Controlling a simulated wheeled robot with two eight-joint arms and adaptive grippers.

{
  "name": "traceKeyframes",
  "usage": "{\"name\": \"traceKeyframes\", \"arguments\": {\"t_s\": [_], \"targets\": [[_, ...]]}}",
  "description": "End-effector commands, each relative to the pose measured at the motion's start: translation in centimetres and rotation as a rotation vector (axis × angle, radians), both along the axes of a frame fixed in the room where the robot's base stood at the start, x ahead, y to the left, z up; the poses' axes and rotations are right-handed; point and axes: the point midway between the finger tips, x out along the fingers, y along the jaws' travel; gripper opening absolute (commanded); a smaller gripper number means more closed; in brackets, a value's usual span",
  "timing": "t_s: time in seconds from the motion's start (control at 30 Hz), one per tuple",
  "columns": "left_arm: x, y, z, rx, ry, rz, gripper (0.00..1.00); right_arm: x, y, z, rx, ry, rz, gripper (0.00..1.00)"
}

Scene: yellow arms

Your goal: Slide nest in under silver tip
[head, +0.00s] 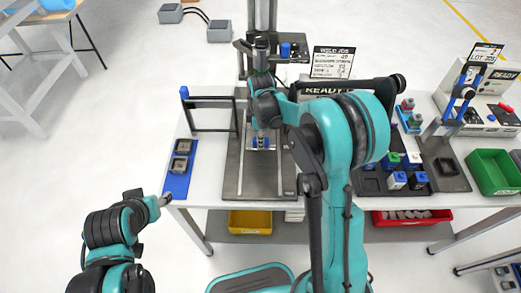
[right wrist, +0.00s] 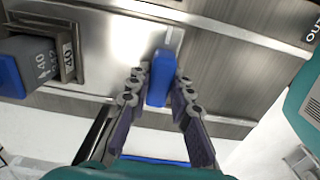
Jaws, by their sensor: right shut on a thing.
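My right gripper (head: 261,128) reaches down over the metal plate (head: 233,178) with two rails, at the foot of a dark column. The silver tip cannot be made out. My left gripper (head: 166,199) is near the table's front left edge; its fingers are too small to judge.
A blue tray (head: 178,189) with two dark square parts lies left of the plate. A grey block (right wrist: 27,58) with a blue end and number labels is left in the right wrist view. A green bin (head: 493,172) stands at right. Yellow bin (head: 250,222) is under the table.

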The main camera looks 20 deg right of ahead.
Motion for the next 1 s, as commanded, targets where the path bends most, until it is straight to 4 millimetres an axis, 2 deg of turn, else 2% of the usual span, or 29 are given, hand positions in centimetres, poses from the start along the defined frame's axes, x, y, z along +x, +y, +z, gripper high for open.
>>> {"name": "traceKeyframes", "arguments": {"t_s": [0.2, 0.53, 0.57, 0.6, 0.63, 1.0], "targets": [[0.0, 0.0, -0.01, 0.0, 0.0, 0.0, 0.47, 0.91, -0.28, -0.02, 0.0, 0.0, 0.0, 0.0], [0.0, 0.0, 0.01, 0.0, 0.0, 0.0, 0.47, 1.13, -0.36, 0.06, -0.001, -0.005, 0.0, 0.0], [0.0, 0.0, 0.01, 0.0, 0.0, 0.0, 0.47, 1.14, -0.36, 0.07, -0.002, -0.006, -0.001, 0.28], [0.0, 0.0, 0.01, 0.0, 0.0, 0.0, 0.47, 1.14, -0.36, 0.08, -0.002, -0.006, -0.001, 0.39], [0.0, 0.0, 0.01, 0.0, 0.0, 0.0, 0.47, 1.13, -0.35, 0.07, -0.001, -0.005, -0.001, 0.41], [0.0, 0.0, 0.0, 0.0, 0.0, 0.0, 0.47, 0.95, -0.26, 0.58, 0.0, -0.001, 0.0, 0.41]]}}
